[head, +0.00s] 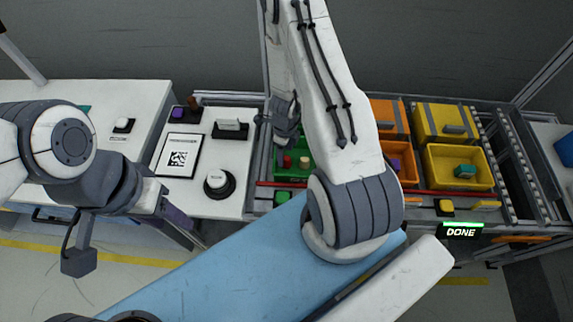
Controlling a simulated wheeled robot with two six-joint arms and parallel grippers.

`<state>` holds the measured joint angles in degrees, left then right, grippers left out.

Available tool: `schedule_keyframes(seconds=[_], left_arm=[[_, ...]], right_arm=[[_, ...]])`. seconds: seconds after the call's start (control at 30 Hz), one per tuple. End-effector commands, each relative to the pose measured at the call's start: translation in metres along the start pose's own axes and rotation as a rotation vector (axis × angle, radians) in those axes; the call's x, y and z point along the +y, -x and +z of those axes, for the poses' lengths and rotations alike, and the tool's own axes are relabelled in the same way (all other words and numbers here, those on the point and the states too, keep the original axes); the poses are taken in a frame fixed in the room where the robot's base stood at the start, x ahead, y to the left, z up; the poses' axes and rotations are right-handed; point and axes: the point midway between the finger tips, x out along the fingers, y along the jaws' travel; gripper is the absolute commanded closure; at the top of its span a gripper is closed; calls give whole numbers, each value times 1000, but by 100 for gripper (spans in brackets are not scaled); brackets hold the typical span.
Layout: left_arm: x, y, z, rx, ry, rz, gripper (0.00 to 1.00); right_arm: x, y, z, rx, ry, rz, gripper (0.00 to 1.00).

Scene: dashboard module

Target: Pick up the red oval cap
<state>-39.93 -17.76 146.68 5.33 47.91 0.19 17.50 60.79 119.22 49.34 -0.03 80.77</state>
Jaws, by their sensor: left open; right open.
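I cannot make out a red oval cap for certain. A small red piece (287,162) lies in the green bin (293,172), beside a beige piece (304,162); its shape is too small to tell. My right gripper (283,130) is open, at the bin's back left edge, partly hidden behind my own arm. My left gripper (178,215) is open in front of the worktable's front edge, away from the bins. My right arm covers part of the green bin.
The white worktable (225,150) carries a printed code sheet (178,152), a round black-and-white knob (217,183), a purple block (178,112) and a brown-red piece (195,102). Orange (398,151) and yellow bins (440,168) stand right. A lit DONE sign (460,231) hangs in front.

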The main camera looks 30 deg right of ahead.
Motion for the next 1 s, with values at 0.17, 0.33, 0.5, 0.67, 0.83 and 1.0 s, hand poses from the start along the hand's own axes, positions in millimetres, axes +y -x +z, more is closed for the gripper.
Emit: schedule_keyframes(seconds=[0.17, 0.33, 0.5, 0.67, 0.83, 1.0], left_arm=[[-1, -19, 1, 0, -1, 0, 50], [-3, -42, 2, 0, -2, 0, 50], [-4, -49, 3, 0, -3, 0, 50], [-3, -47, 2, 0, -3, 0, 50], [-3, -47, 2, 0, -3, 0, 50], [-3, -47, 2, 0, -3, 0, 50]], right_arm=[[-2, -20, -2, 0, 0, 0, 27], [-3, -44, -3, 0, 0, 0, 27], [-3, -51, -3, 0, 2, 0, 27], [-3, -49, -3, 0, 2, 0, 27], [-3, -49, -3, 0, 2, 0, 77], [-3, -49, -3, 0, 1, 0, 100]])
